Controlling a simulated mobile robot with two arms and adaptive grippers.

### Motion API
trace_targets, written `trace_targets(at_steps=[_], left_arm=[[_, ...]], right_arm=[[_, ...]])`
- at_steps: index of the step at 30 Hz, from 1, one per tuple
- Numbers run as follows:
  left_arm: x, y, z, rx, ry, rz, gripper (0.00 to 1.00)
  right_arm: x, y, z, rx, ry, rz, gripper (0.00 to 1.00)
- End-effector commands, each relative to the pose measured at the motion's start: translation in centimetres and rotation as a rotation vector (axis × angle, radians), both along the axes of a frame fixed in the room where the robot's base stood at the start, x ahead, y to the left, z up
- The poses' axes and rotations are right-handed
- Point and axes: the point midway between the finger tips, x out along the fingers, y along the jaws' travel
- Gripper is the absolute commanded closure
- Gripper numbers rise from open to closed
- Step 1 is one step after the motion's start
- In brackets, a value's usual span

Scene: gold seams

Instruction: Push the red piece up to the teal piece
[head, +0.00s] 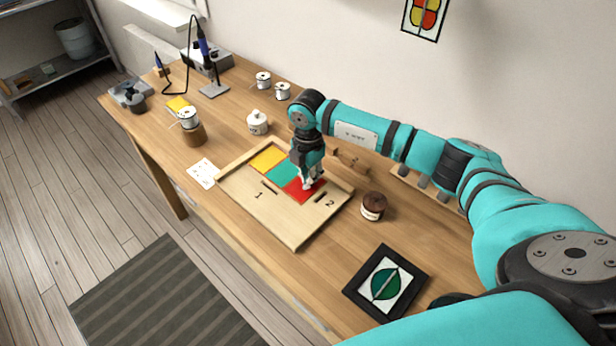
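The red piece (298,194) lies flat in the wooden tray (291,240), near its right side. The teal piece (281,174) lies just up and left of it, with a yellow piece (266,159) beyond. The red and teal edges look very close; I cannot tell whether they touch. My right gripper (311,185) points down at the red piece, over its upper right part, and hides some of it. I cannot tell whether its fingertips touch the piece or are apart. My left gripper is out of view.
The tray has raised rims, dark slots and the marks 1 and 2. A white lidded pot (257,123) stands behind. A white card (202,173) lies to the left.

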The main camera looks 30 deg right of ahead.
Motion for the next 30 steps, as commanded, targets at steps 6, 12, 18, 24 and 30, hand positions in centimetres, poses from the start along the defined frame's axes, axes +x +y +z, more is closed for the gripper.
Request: trace_targets(at_steps=[6,12,18,24,30], left_arm=[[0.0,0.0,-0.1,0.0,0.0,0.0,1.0],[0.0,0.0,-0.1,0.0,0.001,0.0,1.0],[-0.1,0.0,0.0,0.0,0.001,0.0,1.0],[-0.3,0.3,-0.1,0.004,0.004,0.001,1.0],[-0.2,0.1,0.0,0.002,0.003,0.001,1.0]], right_arm=[[-0.1,0.1,-0.3,0.001,0.001,0.001,0.88],[-0.1,0.0,-0.3,0.0,0.004,0.001,0.67],[-0.2,0.0,-0.3,-0.001,0.005,0.001,0.67],[-0.1,0.0,0.1,-0.001,0.004,0.0,0.67],[0.1,0.0,3.3,0.0,-0.004,0.002,0.67]])
